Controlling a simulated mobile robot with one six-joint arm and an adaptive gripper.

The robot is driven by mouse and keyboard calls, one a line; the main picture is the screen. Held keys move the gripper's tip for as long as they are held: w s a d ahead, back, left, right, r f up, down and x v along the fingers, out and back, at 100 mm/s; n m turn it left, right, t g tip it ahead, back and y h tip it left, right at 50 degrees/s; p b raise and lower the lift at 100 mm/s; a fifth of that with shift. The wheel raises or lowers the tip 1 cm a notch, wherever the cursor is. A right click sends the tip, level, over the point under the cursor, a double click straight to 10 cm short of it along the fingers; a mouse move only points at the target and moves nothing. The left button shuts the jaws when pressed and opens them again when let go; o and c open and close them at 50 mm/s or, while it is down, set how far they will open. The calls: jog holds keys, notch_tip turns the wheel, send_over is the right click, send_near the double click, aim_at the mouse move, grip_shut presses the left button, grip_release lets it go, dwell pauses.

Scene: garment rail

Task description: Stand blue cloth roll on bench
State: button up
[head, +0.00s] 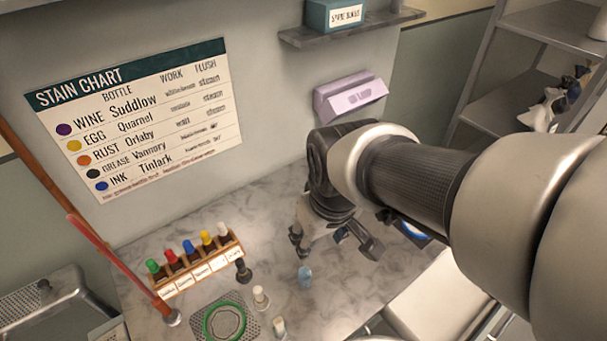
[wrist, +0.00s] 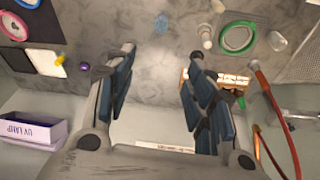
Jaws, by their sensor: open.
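The small light-blue cloth roll (head: 305,277) is on the grey marbled bench (head: 190,240); I cannot tell surely whether it stands or lies. It also shows near the top middle of the wrist view (wrist: 161,23). My gripper (head: 335,245) is above the bench, behind and to the right of the roll in the head view. Its fingers are spread apart and empty. In the wrist view the roll shows beyond the gap between the fingertips (wrist: 162,54), apart from both.
Close left of the roll are a white-topped bottle (head: 260,297), another small bottle (head: 279,327) and a dark-topped bottle (head: 243,270). A green ring (head: 224,322) lies on a perforated plate. A wooden rack (head: 196,264) of coloured-cap bottles and a leaning red rod (head: 115,262) are farther left.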

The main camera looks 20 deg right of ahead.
jog(key=s+r+m+t, duration=0.1)
jog(key=s+r, duration=0.4)
jog(key=s, duration=0.3)
jog(key=shift+r+m+t, duration=0.15)
jog(key=shift+m+t, duration=0.25)
jog(key=shift+w, duration=0.1)
